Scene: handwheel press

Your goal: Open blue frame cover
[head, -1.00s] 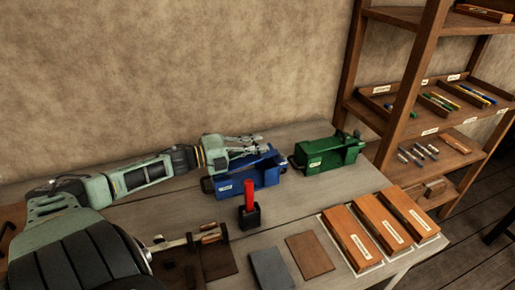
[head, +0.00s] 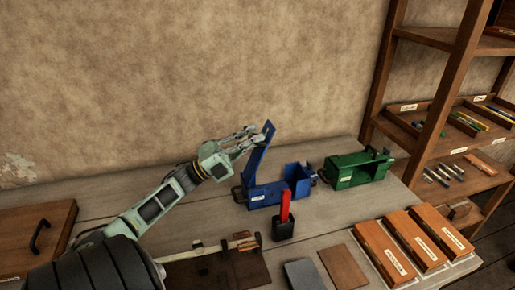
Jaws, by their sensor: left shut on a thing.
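The blue frame (head: 264,194) sits on the table in the head view, with a white label on its front. Its blue cover (head: 258,152) stands raised, tilted up at the frame's left end, and the inside of the frame is exposed on the right. My left gripper (head: 256,136) is shut on the upper part of the cover, its fingers reaching it from the left. My right gripper is not in view.
A green frame (head: 357,170) stands right of the blue one. A black holder (head: 282,230) with a red-handled item stands in front. Labelled wooden boxes (head: 408,248) lie at the front right. A brown mat (head: 343,267) and a grey plate (head: 303,274) lie nearby. A shelf (head: 440,100) stands at right.

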